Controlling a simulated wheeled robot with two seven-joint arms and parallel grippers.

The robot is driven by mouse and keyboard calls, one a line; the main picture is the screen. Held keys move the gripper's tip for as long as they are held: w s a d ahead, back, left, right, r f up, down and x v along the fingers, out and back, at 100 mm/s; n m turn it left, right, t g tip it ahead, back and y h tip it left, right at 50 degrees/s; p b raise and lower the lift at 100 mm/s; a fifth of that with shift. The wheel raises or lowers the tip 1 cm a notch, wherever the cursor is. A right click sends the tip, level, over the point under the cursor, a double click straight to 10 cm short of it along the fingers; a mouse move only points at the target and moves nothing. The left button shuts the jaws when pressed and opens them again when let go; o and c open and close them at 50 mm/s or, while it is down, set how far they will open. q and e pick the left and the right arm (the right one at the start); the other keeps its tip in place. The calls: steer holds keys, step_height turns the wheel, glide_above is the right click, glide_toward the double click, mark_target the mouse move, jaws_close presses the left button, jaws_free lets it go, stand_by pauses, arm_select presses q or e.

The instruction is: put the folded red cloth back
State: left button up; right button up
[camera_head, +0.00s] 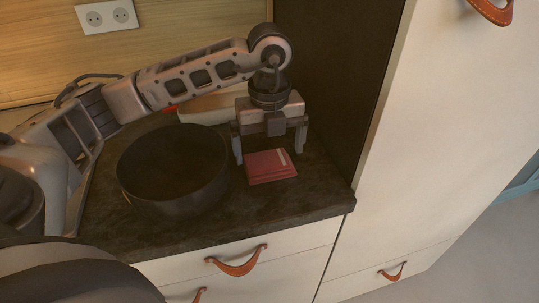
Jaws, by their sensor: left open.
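The folded red cloth (268,170) lies flat on the dark countertop (285,205), near its right end, with a small pale strip on its top right. My left gripper (270,155) points down just behind and above the cloth. Its two fingers are spread wide, one at each side, and nothing shows between them. I cannot tell whether the fingers touch the counter. My right gripper is not in view.
A large dark round pan (173,168) stands on the counter just left of the cloth. A pale box-like object (212,106) lies behind, partly hidden by my left arm. A tall cream cabinet (440,130) closes off the right. Drawers with leather pulls (236,264) are below.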

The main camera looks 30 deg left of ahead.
mark_target(270, 159)
arm_select(q)
step_height(270, 159, up, 9)
stand_by(0.7)
